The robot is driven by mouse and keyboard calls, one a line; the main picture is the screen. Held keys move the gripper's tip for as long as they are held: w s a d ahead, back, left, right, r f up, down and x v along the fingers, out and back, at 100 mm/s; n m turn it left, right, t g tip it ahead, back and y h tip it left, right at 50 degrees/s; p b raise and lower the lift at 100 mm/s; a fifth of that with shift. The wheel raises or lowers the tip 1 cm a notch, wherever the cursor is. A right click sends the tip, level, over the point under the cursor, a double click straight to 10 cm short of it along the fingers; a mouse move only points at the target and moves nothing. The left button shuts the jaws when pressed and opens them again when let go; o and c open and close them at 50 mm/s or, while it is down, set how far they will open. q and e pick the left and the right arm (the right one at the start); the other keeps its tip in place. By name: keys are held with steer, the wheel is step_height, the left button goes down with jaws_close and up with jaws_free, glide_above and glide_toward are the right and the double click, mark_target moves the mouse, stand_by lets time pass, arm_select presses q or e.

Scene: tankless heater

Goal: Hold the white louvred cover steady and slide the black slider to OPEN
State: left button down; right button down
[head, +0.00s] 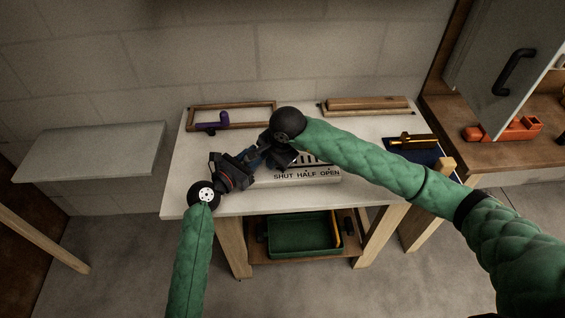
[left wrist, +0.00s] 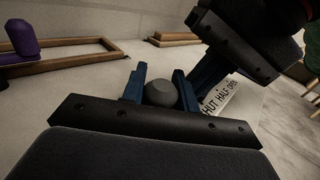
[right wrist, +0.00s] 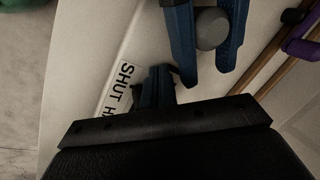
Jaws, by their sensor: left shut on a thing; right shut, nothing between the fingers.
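The white louvred cover (head: 325,180) lies on the white table, with SHUT, HALF and OPEN lettered along its front edge. Its lettered edge also shows in the left wrist view (left wrist: 220,105) and the right wrist view (right wrist: 118,88). My left gripper (left wrist: 159,84) is shut around a round grey knob (left wrist: 160,94), at the SHUT end of the cover. My right gripper (right wrist: 157,87) is shut and empty, low over the cover beside the SHUT lettering. It covers much of the louvres in the head view. I cannot clearly make out the black slider.
A wooden frame (head: 190,121) with a purple-handled tool (head: 215,123) lies behind on the left. Wooden pieces (head: 368,104) lie at the back right, near a blue mat (head: 430,156). A green bin (head: 300,250) sits below.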

mark_target(311, 164)
arm_select(q)
steer(key=shift+f, duration=0.1)
arm_select(e)
steer(key=shift+d, duration=0.15)
steer(key=shift+w+d, duration=0.1)
steer(key=shift+d, duration=6.9)
steer(key=shift+a, duration=0.7)
steer(key=shift+r, duration=0.1)
step_height(311, 164, up, 7)
arm_select(q)
steer(key=c, duration=1)
jaws_free()
